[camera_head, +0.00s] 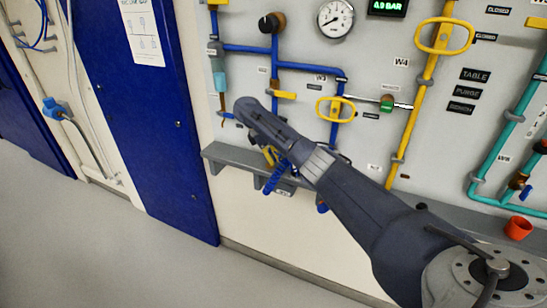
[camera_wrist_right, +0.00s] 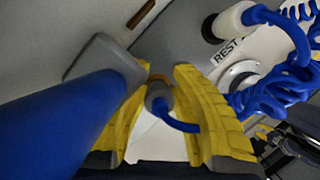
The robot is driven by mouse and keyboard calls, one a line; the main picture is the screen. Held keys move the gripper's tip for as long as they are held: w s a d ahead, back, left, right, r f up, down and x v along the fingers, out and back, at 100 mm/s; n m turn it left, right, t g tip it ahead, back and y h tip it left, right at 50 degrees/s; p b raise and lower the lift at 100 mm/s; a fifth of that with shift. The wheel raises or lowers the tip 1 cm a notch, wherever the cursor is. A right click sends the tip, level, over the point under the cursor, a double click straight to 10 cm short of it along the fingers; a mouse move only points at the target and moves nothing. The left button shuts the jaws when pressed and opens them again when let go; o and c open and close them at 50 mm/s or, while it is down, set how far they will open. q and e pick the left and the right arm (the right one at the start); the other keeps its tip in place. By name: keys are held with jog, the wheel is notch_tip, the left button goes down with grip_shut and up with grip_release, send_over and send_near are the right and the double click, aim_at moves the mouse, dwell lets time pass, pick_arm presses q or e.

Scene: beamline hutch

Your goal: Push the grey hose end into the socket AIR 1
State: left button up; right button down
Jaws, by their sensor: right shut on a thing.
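My right gripper (camera_head: 269,155) is in front of the wall panel, just above the grey shelf. In the right wrist view its yellow fingers (camera_wrist_right: 165,105) are shut on the grey hose end (camera_wrist_right: 156,92), from which a blue hose curves to the right. In the head view the grey hose end is hidden by my arm; blue coiled hose (camera_head: 277,178) hangs below the gripper. No label AIR 1 is readable in either view, so I cannot pick out that socket. My left gripper is not in view.
A white hose end (camera_wrist_right: 229,22) with a blue hose stands beside a REST label (camera_wrist_right: 226,51) and a pale round fitting (camera_wrist_right: 238,75). A thick blue pipe (camera_wrist_right: 60,125) is close to the fingers at left. The grey shelf (camera_head: 228,157) runs under the panel's pipes and yellow handles.

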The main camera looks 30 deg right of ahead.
jog(key=c, duration=1.1)
grip_release()
jog(key=shift+c, duration=0.2)
